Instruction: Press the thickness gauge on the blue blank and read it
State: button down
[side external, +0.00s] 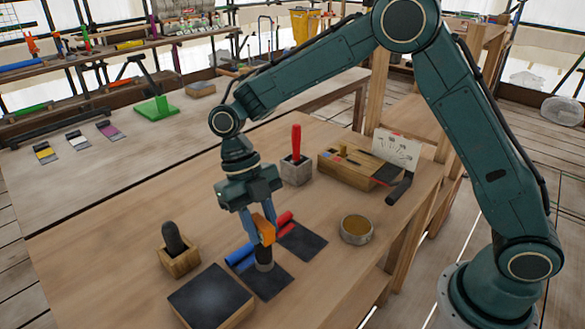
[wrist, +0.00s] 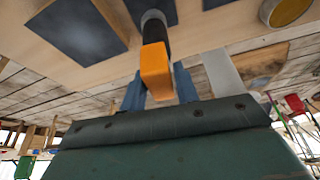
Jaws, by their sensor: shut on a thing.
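My gripper (side external: 260,229) is shut on an orange thickness gauge (side external: 265,230) with a dark, grey-ended probe pointing down. In the wrist view the orange gauge (wrist: 155,70) sits between the fingers of my gripper (wrist: 159,88). The probe end is at a dark flat blank (side external: 272,284) with a blue roll (side external: 241,257) along its far edge. The probe looks upright and at the blank's surface; whether it touches I cannot tell. A second dark blank (side external: 304,241) with a red roll (side external: 284,219) lies just behind. No reading is visible on the gauge.
A wooden block with a dark top (side external: 210,293) stands close at front left. A wooden holder with a black handle (side external: 176,252) is left. A round tin (side external: 356,229) is right. A grey pot with a red handle (side external: 296,168) and a wooden tool box (side external: 345,172) stand behind.

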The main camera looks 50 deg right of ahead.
jog(key=shift+f, duration=0.2)
jog(key=shift+f, duration=1.65)
jog(key=c, duration=1)
grip_release()
jog(key=shift+o, duration=0.2)
jog(key=shift+v, duration=3.75)
jog(key=shift+r, duration=0.1)
